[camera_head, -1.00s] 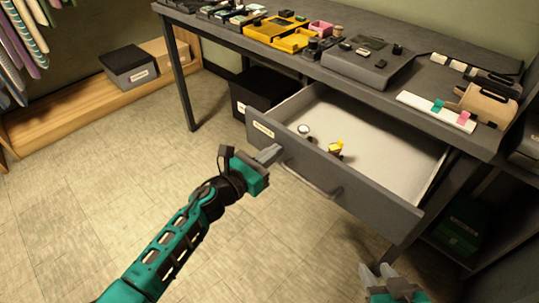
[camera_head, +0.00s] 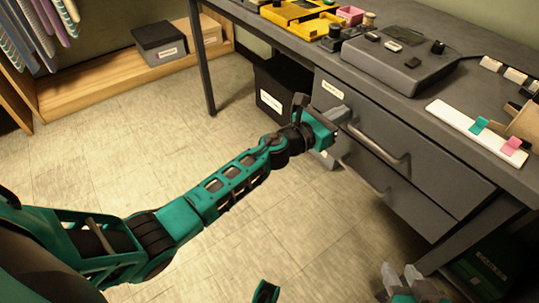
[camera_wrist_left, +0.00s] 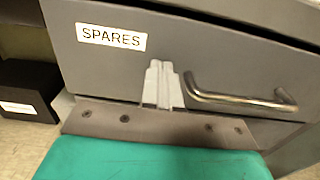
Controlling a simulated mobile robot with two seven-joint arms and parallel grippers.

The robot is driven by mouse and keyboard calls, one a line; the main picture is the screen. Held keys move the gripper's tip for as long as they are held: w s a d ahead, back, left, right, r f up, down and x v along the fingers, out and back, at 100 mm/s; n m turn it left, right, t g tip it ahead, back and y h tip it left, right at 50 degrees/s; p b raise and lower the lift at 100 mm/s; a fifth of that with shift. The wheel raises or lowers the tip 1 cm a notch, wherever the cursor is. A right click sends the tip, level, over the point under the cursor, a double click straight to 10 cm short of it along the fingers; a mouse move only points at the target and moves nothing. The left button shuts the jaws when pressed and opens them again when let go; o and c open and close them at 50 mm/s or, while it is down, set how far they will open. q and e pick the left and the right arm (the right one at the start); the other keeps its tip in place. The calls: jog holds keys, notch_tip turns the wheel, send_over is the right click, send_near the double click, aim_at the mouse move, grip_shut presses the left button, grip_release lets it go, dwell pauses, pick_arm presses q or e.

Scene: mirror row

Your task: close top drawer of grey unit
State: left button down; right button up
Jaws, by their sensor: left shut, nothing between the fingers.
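The top drawer (camera_head: 432,178) of the grey unit shows its front level with the unit in the head view, with no interior visible. In the left wrist view its front (camera_wrist_left: 235,62) has a SPARES label (camera_wrist_left: 111,37) and a bar handle (camera_wrist_left: 245,102). My left gripper (camera_head: 343,114) is shut and empty, its tips at the drawer front between label and handle; the wrist view also shows the fingertips (camera_wrist_left: 162,70). They look to be against the front, though exact contact is hard to tell. My right gripper (camera_head: 402,272) is open and empty, low near the unit.
A lower drawer handle (camera_head: 366,180) is below the top drawer. The desktop above holds a grey device (camera_head: 405,62), yellow trays (camera_head: 300,12) and a white strip (camera_head: 478,130). A black box (camera_head: 270,92) stands beside the unit. The floor at left is clear.

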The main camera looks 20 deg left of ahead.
pick_arm(q)
jog(key=shift+w+d+r, duration=0.2)
jog(key=shift+w+d, duration=0.1)
jog(key=shift+w, duration=0.3)
jog(key=shift+r, duration=0.1)
